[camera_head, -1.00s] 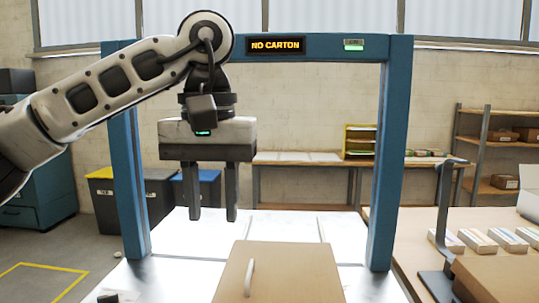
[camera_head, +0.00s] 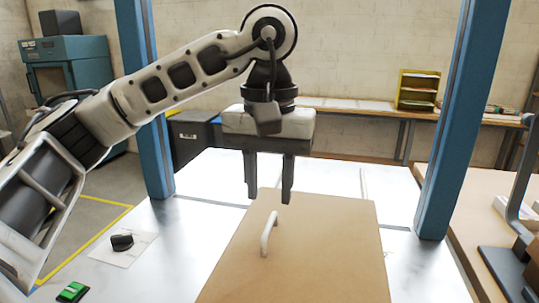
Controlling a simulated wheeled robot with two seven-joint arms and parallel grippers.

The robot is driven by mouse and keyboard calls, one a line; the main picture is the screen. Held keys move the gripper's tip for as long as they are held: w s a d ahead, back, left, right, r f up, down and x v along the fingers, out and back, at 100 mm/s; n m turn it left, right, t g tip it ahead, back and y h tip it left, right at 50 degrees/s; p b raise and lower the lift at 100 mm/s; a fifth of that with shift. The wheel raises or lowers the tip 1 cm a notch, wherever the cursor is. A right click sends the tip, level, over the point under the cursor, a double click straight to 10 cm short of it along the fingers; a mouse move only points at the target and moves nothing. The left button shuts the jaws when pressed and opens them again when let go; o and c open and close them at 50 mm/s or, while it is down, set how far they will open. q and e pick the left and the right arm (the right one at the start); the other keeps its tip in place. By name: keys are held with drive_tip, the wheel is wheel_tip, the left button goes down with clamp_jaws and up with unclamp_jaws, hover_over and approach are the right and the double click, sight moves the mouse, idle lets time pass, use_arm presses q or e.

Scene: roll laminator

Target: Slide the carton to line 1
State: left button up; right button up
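The carton (camera_head: 310,262) is a flat tan box lying on the bright metal table in the lower middle. A small white handle (camera_head: 269,233) stands up from its top, left of its middle. My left gripper (camera_head: 269,197) points down, its two dark fingers spread apart with nothing between them. In the picture its fingertips are just above the handle, overlapping the carton's far left corner; they look apart from the handle, but the height gap is hard to judge. My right gripper is not in view. No marking that reads line 1 can be made out.
Blue frame posts stand left (camera_head: 148,100) and right (camera_head: 458,120) of the metal table (camera_head: 205,225). A black knob (camera_head: 122,242) on a white plate and a green switch (camera_head: 73,291) are at the lower left. A wooden side table with a dark stand (camera_head: 510,265) is at the right.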

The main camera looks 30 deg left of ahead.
sight(270, 221)
use_arm(q)
drive_tip(key=shift+f, duration=2.45)
clamp_jaws()
drive_tip(key=shift+w, duration=0.15)
